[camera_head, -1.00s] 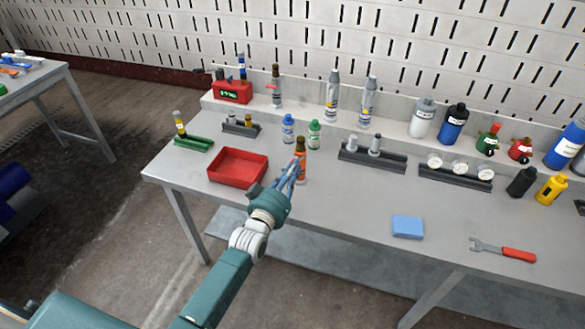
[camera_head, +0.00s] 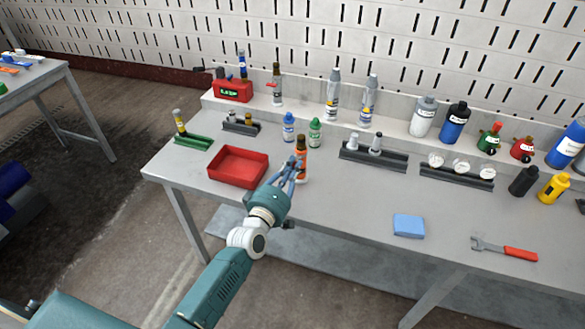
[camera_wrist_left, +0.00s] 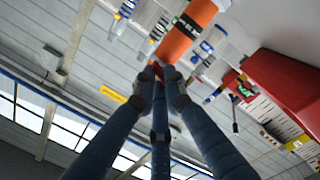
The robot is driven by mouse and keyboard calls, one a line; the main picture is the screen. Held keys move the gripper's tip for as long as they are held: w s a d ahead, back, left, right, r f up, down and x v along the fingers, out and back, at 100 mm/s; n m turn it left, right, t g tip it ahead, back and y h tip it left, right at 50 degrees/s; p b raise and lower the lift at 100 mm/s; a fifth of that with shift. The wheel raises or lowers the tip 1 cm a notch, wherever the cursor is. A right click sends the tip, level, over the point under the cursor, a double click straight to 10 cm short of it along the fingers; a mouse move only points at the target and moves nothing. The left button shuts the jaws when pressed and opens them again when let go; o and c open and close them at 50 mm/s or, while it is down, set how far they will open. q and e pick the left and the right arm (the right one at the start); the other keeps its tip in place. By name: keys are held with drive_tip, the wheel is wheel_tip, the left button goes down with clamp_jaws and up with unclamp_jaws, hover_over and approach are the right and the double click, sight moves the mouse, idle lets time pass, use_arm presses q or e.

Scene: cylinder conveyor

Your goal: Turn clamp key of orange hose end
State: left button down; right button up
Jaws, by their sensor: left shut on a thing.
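The orange hose end (camera_head: 302,144) is an upright orange cylinder with a dark top on the grey bench, right of the red tray. It also shows in the left wrist view (camera_wrist_left: 182,38), large and tilted, with a black band. My left gripper (camera_head: 297,165) is at its near left side, with blue fingers. In the left wrist view the fingertips (camera_wrist_left: 164,80) are closed together just below the orange body, around a small reddish part (camera_wrist_left: 157,69) that looks like the clamp key. The fingers mostly hide that part. My right gripper is in no view.
The red tray (camera_head: 264,157) stands close on the left. Blue (camera_head: 289,127) and green-capped (camera_head: 315,132) bottles stand just behind. A dark rack (camera_head: 394,162) is to the right. A blue pad (camera_head: 408,226) and wrench (camera_head: 504,249) lie front right. The bench between is clear.

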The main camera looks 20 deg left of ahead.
use_arm(q)
drive_tip(key=shift+n, duration=0.6)
drive_tip(key=c, duration=1.8)
unclamp_jaws()
drive_tip(key=s+a, duration=0.1)
drive_tip(key=s, duration=1.1)
drive_tip(key=shift+a, duration=0.1)
